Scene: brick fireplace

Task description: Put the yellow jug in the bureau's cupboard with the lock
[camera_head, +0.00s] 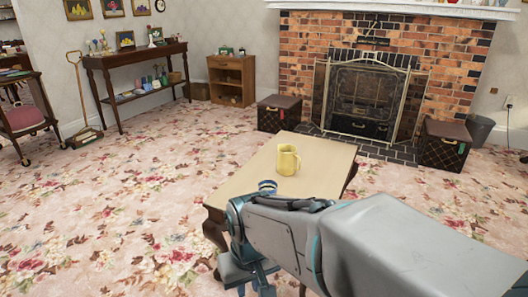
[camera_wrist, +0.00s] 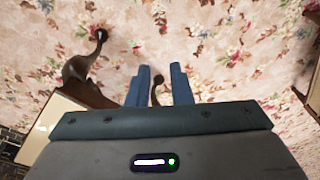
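The yellow jug (camera_head: 288,160) stands upright on the low wooden table (camera_head: 240,180), towards its far side. My gripper (camera_head: 250,284) hangs low beside the near left corner of the table, apart from the jug. In the wrist view my gripper (camera_wrist: 162,84) points down at the carpet, its two blue fingers apart with a gap between them. A table corner (camera_wrist: 62,118) shows at the left there. The jug is not in the wrist view. I cannot make out a bureau with a locked cupboard in either view.
A console table (camera_head: 130,62), small open wooden cabinet (camera_head: 232,80) and brick fireplace (camera_head: 300,50) line the back. Patterned boxes (camera_head: 279,113) flank the hearth.

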